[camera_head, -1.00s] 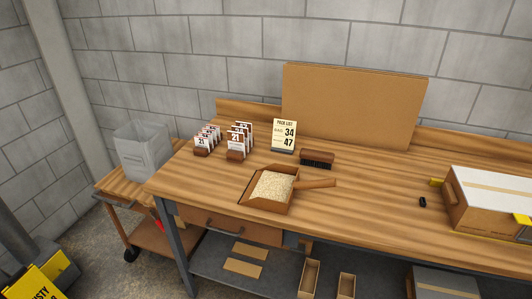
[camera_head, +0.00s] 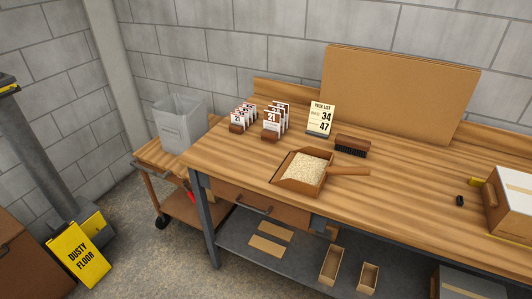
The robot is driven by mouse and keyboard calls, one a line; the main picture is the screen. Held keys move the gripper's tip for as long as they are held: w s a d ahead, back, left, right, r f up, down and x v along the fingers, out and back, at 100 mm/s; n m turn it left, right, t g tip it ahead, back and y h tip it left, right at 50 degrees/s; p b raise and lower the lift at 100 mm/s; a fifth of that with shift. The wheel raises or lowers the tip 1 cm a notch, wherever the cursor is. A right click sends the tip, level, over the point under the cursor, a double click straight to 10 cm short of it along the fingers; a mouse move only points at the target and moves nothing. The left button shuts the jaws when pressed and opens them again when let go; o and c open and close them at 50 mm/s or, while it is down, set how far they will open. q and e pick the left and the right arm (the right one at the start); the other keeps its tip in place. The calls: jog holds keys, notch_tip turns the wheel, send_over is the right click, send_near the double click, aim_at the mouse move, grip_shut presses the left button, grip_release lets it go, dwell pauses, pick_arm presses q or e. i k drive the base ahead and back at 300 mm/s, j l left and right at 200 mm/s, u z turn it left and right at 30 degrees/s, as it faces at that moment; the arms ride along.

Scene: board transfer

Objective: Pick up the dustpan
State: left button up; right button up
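The dustpan (camera_head: 284,178) lies on the wooden workbench near its front edge. It is brown, holds a heap of pale granules (camera_head: 305,170), and its wooden handle (camera_head: 350,171) points to the right. Neither of my grippers shows in the head view, so their states are hidden.
A brush (camera_head: 352,145) lies behind the dustpan on the workbench (camera_head: 410,190). Card holders (camera_head: 272,122) and a pick list sign (camera_head: 320,119) stand behind it. A grey bin (camera_head: 179,124) sits on a cart at left. A yellow dusty floor sign (camera_head: 78,255) stands on the floor.

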aim_at(305, 171)
jog(key=k+l+u, duration=0.1)
jog(key=l+u, duration=0.2)
jog(key=k+l+u, duration=0.1)
jog(key=l+u, duration=0.2)
jog(key=l, duration=0.15)
jog(key=k+l+u, duration=0.15)
jog(key=l+u, duration=0.15)
